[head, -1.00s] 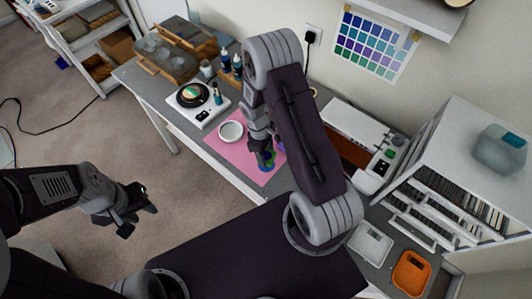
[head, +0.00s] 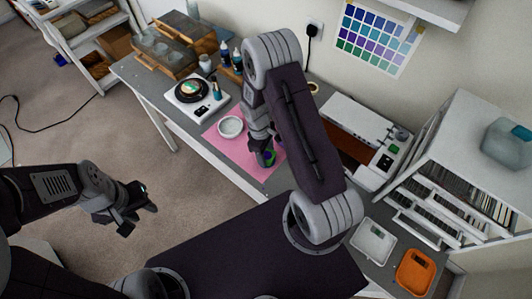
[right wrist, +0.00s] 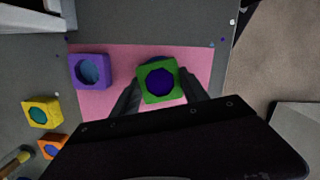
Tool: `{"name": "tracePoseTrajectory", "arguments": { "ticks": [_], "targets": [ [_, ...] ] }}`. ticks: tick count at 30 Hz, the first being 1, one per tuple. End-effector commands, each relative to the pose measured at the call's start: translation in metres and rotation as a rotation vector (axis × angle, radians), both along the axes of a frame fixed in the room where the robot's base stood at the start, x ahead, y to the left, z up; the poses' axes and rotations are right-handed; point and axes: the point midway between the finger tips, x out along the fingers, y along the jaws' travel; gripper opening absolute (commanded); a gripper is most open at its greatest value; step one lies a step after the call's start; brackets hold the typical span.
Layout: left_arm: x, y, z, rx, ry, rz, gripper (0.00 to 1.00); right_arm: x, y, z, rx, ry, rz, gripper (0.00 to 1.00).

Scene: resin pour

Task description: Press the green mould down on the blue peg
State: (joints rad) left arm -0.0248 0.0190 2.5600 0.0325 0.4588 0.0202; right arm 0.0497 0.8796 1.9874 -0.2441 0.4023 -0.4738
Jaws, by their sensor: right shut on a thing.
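The green mould (right wrist: 146,91) is a square block with a round dark-blue centre, seen between the two fingers of my right gripper (right wrist: 160,73) in the right wrist view. That gripper is shut on it, over the pink mat (right wrist: 203,62). A bit of blue shows past the mould's far edge; I cannot tell whether this is the blue peg or how the mould sits on it. In the head view the green mould (head: 270,158) shows below my right gripper (head: 262,151). My left gripper (head: 138,205) hangs over the floor, away from the table, with its jaw gap unclear.
A purple mould (right wrist: 76,72) stands on the mat's left edge. Yellow (right wrist: 50,105) and orange (right wrist: 59,142) moulds stand further left. A white bowl (head: 230,127) is on the mat, near a white scale (head: 187,111). An orange tray (head: 415,272) lies at the right.

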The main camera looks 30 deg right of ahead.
Motion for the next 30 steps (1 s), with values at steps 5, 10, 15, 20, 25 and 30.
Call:
{"name": "tracePoseTrajectory", "arguments": {
  "ticks": [5,10,15,20,25,30],
  "targets": [
    [0.0,0.0,-0.002,0.0,0.0,0.0,0.36,0.0,0.0,-0.003,0.0,0.0,0.0,0.16],
    [0.0,0.0,-0.003,0.0,0.0,0.0,0.36,0.0,0.0,-0.005,0.0,0.0,0.0,0.16],
    [0.0,0.0,-0.005,0.0,0.0,0.0,0.36,0.0,0.0,-0.007,0.0,0.0,0.0,0.16],
    [0.0,0.0,-0.006,0.0,0.0,0.0,0.36,0.0,0.0,-0.009,0.0,0.0,0.0,0.16],
    [0.0,0.0,-0.008,0.0,0.0,0.0,0.36,0.0,0.0,-0.011,0.0,0.0,0.0,0.16],
    [0.0,0.0,-0.008,0.0,0.0,0.0,0.36,0.0,0.0,-0.012,0.0,0.0,0.0,0.16]
  ]
}}
